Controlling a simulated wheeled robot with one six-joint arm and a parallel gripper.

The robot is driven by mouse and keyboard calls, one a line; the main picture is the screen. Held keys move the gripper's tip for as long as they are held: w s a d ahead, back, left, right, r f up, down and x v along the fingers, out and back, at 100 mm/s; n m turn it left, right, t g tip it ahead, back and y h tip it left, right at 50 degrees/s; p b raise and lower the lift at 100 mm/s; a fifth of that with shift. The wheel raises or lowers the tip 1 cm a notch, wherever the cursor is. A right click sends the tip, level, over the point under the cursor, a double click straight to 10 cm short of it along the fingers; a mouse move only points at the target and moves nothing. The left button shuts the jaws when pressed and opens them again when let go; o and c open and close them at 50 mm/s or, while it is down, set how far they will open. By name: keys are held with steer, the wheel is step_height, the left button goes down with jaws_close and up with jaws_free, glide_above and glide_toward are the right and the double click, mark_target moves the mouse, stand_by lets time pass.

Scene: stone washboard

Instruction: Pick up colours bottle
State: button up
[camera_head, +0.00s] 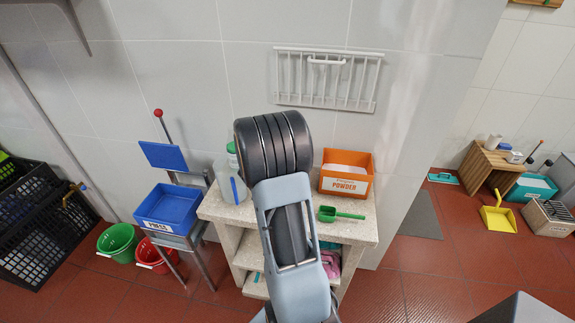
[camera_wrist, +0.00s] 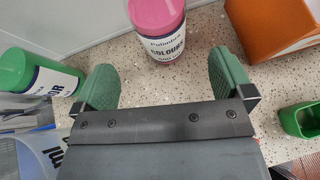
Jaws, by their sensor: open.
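In the wrist view, a pink bottle (camera_wrist: 160,18) with a white label reading "COLOURS" stands on the speckled stone top, its upper end cut by the frame edge. My gripper (camera_wrist: 162,68) is open, with green pads on its fingers. The pink bottle stands ahead of the gap between the fingers, apart from both; nothing is held. A green bottle (camera_wrist: 22,72) with a partly readable label is left of the left finger. In the head view, my arm hides the gripper and the pink bottle; the green bottle's cap (camera_head: 232,148) shows beside the arm.
An orange POWDER box (camera_head: 345,182) and green scoop (camera_head: 340,215) are on the right of the stone stand (camera_head: 362,230). A clear jug (camera_head: 226,180) is on its left. A blue tray (camera_head: 170,205) is farther left. A tiled wall (camera_head: 180,80) rises behind.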

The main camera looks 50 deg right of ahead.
steer(key=shift+p+x, duration=0.55)
steer(key=shift+x, duration=3.4)
steer(key=shift+d+r, duration=0.1)
steer(key=shift+r, duration=0.05)
steer(key=c, duration=1.2)
steer(key=shift+r, duration=0.1)
steer(key=shift+c, duration=0.3)
steer(key=shift+r, duration=0.1)
